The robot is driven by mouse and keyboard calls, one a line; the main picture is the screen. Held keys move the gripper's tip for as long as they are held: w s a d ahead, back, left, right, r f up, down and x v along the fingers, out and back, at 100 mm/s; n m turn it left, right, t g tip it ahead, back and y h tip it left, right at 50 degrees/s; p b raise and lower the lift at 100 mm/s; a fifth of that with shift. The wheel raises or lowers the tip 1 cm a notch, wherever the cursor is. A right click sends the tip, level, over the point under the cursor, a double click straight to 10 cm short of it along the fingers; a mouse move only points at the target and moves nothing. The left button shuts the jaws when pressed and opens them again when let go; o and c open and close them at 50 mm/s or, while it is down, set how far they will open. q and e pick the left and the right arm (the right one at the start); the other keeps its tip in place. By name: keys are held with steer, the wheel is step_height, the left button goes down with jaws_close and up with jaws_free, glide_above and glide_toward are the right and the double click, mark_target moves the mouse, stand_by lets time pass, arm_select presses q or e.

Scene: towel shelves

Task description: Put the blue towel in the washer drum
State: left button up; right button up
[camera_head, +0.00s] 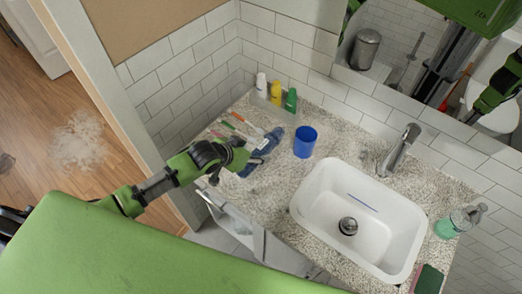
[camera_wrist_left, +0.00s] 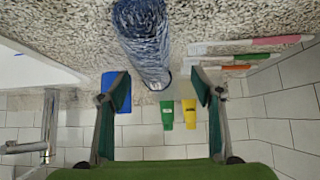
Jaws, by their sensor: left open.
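A rolled blue towel (camera_head: 268,142) lies on the speckled counter, left of the blue cup. In the left wrist view the towel (camera_wrist_left: 143,40) shows as a mottled blue and white roll, its near end close to the fingertips. My left gripper (camera_head: 242,156) is at the towel's left end in the head view. In the left wrist view the gripper (camera_wrist_left: 161,88) is open, with its two fingers apart and the towel's end in line with the gap. I cannot tell whether it touches the towel. The washer drum cannot be made out. My right gripper is not in view.
A blue cup (camera_head: 305,141) stands close right of the towel. Toothbrushes (camera_head: 238,124) lie behind it, and green (camera_head: 291,100) and yellow (camera_head: 275,92) bottles stand by the wall. The sink (camera_head: 330,205), faucet (camera_head: 401,150) and soap bottle (camera_head: 459,222) are further right.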

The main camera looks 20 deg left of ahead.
mark_target(258, 150)
arm_select(q)
steer(key=shift+w+d+f+p, duration=0.25)
steer(key=shift+w+d+p, duration=0.1)
steer(key=shift+d+p, duration=0.05)
steer(key=shift+p+x, duration=0.4)
steer(key=shift+x, duration=1.7)
steer(key=shift+s+d, duration=0.15)
steer(key=c, duration=1.5)
steer(key=shift+r, duration=0.1)
jaws_close()
